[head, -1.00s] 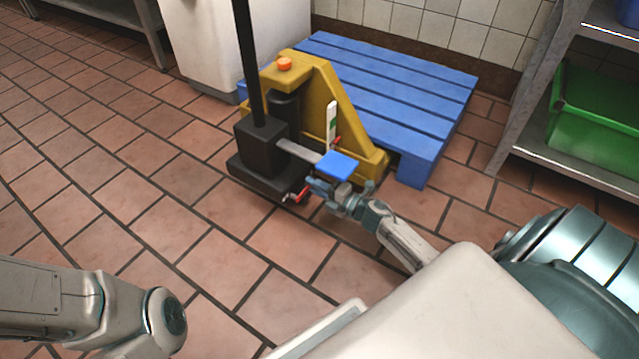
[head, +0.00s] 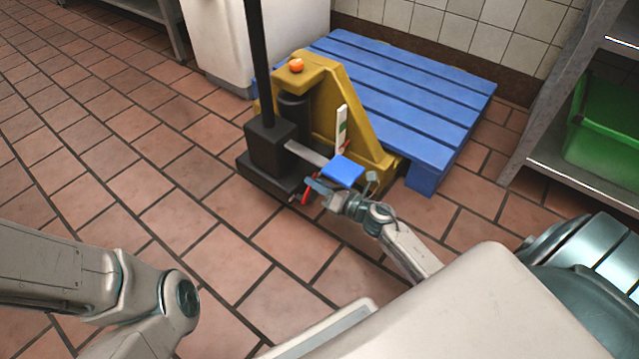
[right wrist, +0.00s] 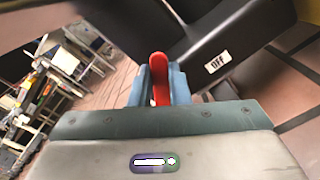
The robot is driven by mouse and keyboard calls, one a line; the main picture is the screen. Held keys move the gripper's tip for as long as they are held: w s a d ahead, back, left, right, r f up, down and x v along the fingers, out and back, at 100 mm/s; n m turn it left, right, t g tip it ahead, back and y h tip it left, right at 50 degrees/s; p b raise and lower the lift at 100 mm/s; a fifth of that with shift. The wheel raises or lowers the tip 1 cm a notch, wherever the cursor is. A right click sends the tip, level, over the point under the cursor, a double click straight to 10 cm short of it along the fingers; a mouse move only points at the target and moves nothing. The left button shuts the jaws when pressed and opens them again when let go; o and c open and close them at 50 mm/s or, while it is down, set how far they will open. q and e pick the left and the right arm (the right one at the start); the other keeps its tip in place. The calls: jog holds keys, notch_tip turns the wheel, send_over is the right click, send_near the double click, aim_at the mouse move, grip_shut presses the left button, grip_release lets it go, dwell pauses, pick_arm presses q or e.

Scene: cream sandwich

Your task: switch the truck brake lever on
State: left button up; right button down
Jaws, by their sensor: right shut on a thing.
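The truck is a yellow and black pallet truck (head: 335,100) with a black base and a blue pedal (head: 343,170). A thin red brake lever (head: 306,192) sticks out low at its near side. My right gripper (head: 322,188) is at this lever, below the blue pedal. In the right wrist view the red lever (right wrist: 158,70) stands between the two fingers of my right gripper (right wrist: 158,88), which is shut on it. A white "OFF" label (right wrist: 217,62) shows on the black body beside it. My left arm shows at the lower left, but its gripper is out of view.
A blue pallet (head: 415,100) sits behind the truck against the tiled wall. A metal shelf (head: 560,170) with a green crate (head: 605,135) stands at the right. A white cabinet (head: 225,40) is at the back left. The tiled floor (head: 150,160) at left is open.

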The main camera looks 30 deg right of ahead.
jog(key=shift+s+a+r+n, duration=0.2)
jog(key=shift+a+n, duration=0.15)
jog(key=shift+n, duration=0.55)
jog(key=c, duration=1.4)
grip_release()
jog(key=shift+o, duration=0.2)
jog(key=v, duration=1)
jog(key=shift+s+d+p, duration=0.15)
jog(key=shift+s+p, duration=0.2)
